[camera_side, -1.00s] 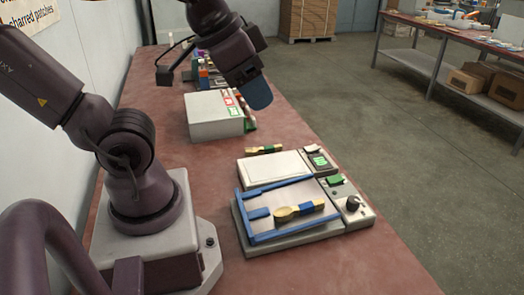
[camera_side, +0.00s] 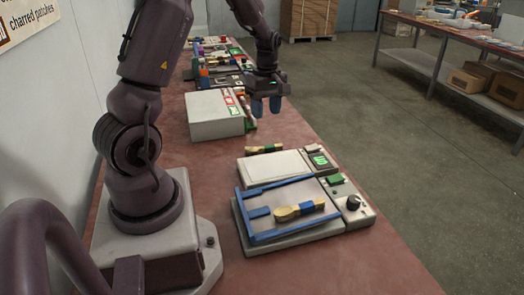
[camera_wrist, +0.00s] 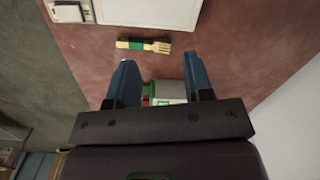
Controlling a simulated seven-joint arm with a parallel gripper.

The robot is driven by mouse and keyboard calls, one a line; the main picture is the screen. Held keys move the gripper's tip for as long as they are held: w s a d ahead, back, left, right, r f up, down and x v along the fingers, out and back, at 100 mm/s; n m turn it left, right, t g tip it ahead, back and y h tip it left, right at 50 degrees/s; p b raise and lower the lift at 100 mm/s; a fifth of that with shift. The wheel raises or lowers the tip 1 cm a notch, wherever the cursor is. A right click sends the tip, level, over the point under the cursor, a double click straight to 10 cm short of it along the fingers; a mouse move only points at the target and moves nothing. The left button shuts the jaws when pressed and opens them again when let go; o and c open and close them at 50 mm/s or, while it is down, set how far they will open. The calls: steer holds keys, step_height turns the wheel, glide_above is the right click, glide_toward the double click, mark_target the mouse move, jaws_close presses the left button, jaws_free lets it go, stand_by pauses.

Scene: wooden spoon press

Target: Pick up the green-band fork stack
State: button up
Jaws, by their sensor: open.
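The green-band fork stack (camera_wrist: 144,46) lies flat on the red bench top in the wrist view, its tines to the right and its green band left of the middle. My gripper (camera_side: 266,106) is open and empty, with blue fingers pointing down. In the side view it is above the bench, beyond the fork stack and near the white box. In the wrist view the fork stack is ahead of the open fingers (camera_wrist: 160,82), not between them.
A spoon stack with a blue band (camera_side: 300,210) lies on the blue-framed tray (camera_side: 262,236). A white box (camera_side: 212,116) with coloured labels stands behind the fork stack. Several tools lie farther back. Bare bench surrounds the fork stack on its right.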

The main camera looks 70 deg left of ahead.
mark_target(264, 146)
steer(key=w+a+f+n, duration=0.2)
steer(key=a+f+n, duration=0.45)
steer(key=n, duration=0.75)
steer(key=shift+n+y, duration=0.3)
steer(key=f, duration=0.3)
steer(key=a+f, duration=0.1)
steer(key=f, duration=0.6)
steer(key=shift+a+f, duration=0.3)
steer(key=shift+f, duration=0.05)
jaws_close()
